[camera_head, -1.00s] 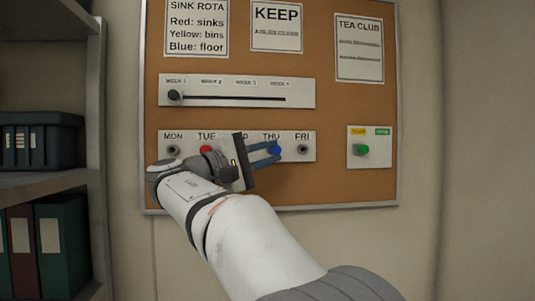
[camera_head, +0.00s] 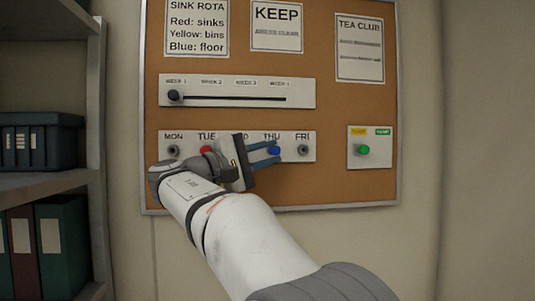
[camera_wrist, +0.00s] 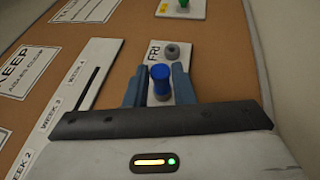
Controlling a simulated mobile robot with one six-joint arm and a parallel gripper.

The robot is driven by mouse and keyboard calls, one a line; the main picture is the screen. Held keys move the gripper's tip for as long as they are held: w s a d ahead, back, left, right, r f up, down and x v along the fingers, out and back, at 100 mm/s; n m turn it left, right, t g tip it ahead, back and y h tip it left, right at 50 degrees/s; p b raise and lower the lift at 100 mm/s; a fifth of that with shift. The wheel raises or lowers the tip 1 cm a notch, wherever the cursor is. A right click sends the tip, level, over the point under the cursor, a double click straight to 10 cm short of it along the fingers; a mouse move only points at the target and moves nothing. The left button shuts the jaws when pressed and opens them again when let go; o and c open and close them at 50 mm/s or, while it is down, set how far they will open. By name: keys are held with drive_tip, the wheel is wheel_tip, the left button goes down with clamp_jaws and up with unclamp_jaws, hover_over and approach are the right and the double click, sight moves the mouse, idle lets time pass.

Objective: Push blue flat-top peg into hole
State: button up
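The blue flat-top peg (camera_head: 274,150) stands at the THU place of the white weekday strip (camera_head: 288,157). In the wrist view the blue peg (camera_wrist: 160,75) shows a round flat head with a blue shaft below it. My gripper (camera_head: 268,153) is at the strip with its two blue-grey fingers apart, one on each side of the peg. In the wrist view, small gaps seem to show between the fingers and the peg, so it looks open around it. The THU hole itself is hidden by the peg. The FRI socket (camera_head: 303,149) is a grey ring with a dark centre.
A red peg (camera_head: 206,150) is at TUE, partly beside my arm. A MON socket (camera_head: 174,150) is at the strip's left end. A slider panel (camera_head: 300,92) is above, and a green knob (camera_head: 364,149) is on a small panel to the right. Shelves stand at left.

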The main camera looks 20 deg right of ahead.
drive_tip(key=o, duration=0.5)
drive_tip(key=b+v, duration=0.2)
drive_tip(key=v, duration=0.5)
drive_tip(key=shift+a, duration=0.4)
drive_tip(key=shift+f, duration=0.15)
